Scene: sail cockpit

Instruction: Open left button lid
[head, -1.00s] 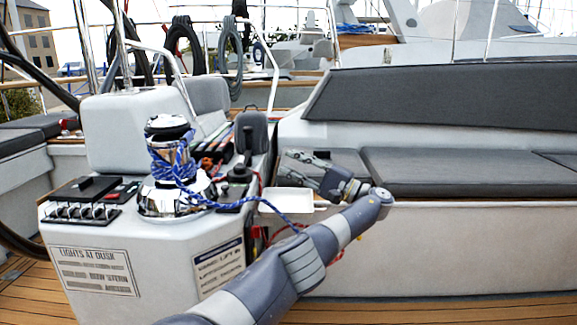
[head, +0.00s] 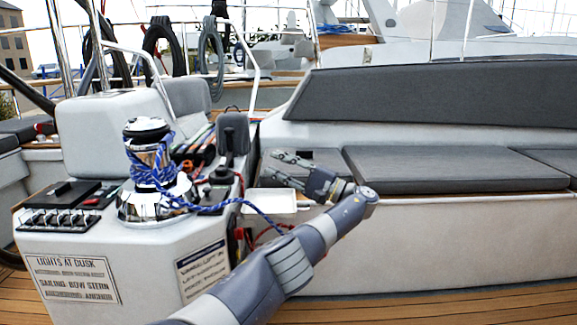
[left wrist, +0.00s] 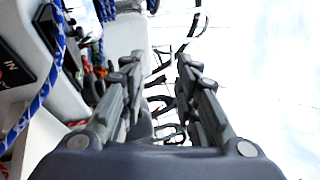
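My left gripper (head: 280,166) is open and empty, just right of the lever on the white console (head: 90,232). In the left wrist view its two fingers (left wrist: 160,62) stand apart with nothing between them. A black panel with white letters reading "IN" (left wrist: 12,70) shows at the left edge of that view, apart from the fingers. In the head view a dark plate (head: 222,192) lies at the lever's foot, partly behind the blue rope. I cannot make out the left button lid for certain. My right gripper is out of view.
A chrome winch (head: 150,175) wrapped in blue rope (head: 215,207) stands on the console. A black switch panel (head: 62,194) is left of it. A white tray (head: 268,200) lies below my gripper. Grey seat cushions (head: 430,168) are to the right.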

